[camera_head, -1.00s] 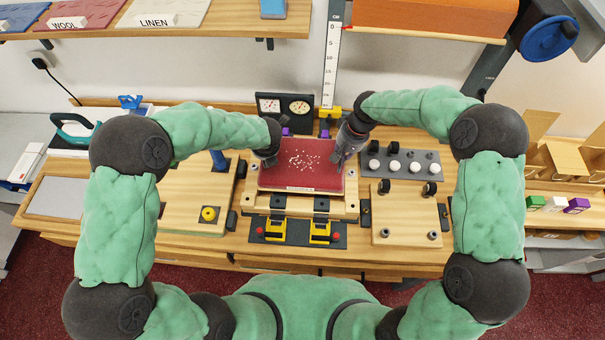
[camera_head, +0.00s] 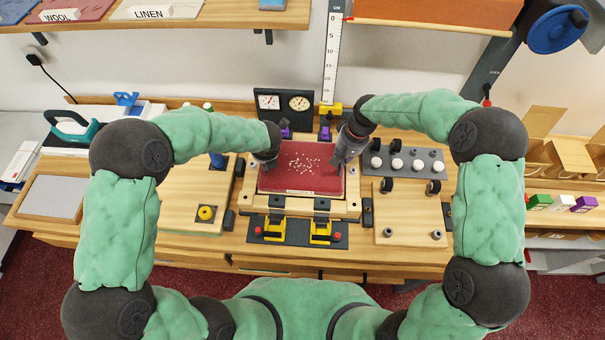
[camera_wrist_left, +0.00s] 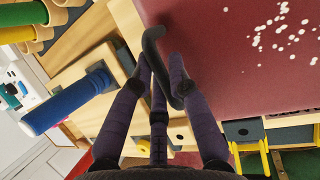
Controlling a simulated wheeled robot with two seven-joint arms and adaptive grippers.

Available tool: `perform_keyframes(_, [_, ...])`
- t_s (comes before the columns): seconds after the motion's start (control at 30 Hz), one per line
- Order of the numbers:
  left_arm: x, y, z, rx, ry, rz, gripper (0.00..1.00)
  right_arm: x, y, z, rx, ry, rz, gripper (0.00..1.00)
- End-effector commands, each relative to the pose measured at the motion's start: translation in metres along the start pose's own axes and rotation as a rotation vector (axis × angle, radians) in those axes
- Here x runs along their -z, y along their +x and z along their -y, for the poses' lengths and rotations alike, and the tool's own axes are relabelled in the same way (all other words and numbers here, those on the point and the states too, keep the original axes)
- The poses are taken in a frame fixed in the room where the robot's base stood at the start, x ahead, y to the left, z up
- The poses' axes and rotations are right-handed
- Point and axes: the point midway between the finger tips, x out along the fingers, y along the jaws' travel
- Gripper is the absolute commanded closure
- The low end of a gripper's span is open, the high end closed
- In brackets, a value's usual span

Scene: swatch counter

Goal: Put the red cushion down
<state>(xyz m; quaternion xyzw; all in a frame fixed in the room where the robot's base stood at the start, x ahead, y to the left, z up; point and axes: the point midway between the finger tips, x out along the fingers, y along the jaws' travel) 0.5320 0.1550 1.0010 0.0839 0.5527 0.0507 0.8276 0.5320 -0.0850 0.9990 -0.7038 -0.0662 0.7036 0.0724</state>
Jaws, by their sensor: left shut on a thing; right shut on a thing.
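The red cushion (camera_head: 303,172) is a flat, dark red pad with scattered white specks. It is level over a wooden frame (camera_head: 348,207) in the middle of the bench; I cannot tell whether it touches the frame. My left gripper (camera_head: 268,158) is at its left edge, and my right gripper (camera_head: 345,160) is at its right edge. In the left wrist view the left gripper (camera_wrist_left: 163,92) is shut on a dark curved handle (camera_wrist_left: 152,42) beside the cushion (camera_wrist_left: 225,60). The right fingertips are too small to make out in detail.
Yellow clamps (camera_head: 274,229) stand in front of the frame. Two dials (camera_head: 283,103) and a tall ruler (camera_head: 331,60) stand behind it. A board with a yellow knob (camera_head: 206,213) lies left, and a grey block with white knobs (camera_head: 396,164) lies right.

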Motion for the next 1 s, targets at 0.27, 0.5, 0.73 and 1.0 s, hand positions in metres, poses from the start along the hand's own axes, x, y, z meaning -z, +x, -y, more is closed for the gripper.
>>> perform_keyframes(0.27, [0.005,0.013,0.002,-0.001,0.0,0.001,1.0,0.001,0.013,-0.003,0.0,0.0,-0.002,1.0])
perform_keyframes(0.5, [0.005,0.012,0.002,-0.001,0.0,0.0,0.59,0.0,0.013,-0.003,0.0,0.0,-0.001,0.59])
perform_keyframes(0.73, [0.005,0.012,0.003,0.0,0.0,0.0,0.59,0.0,0.013,-0.003,0.0,0.0,0.0,0.59])
perform_keyframes(1.0, [0.004,-0.018,0.003,0.0,0.0,0.004,0.59,0.0,0.013,-0.003,0.0,0.0,0.0,0.59])
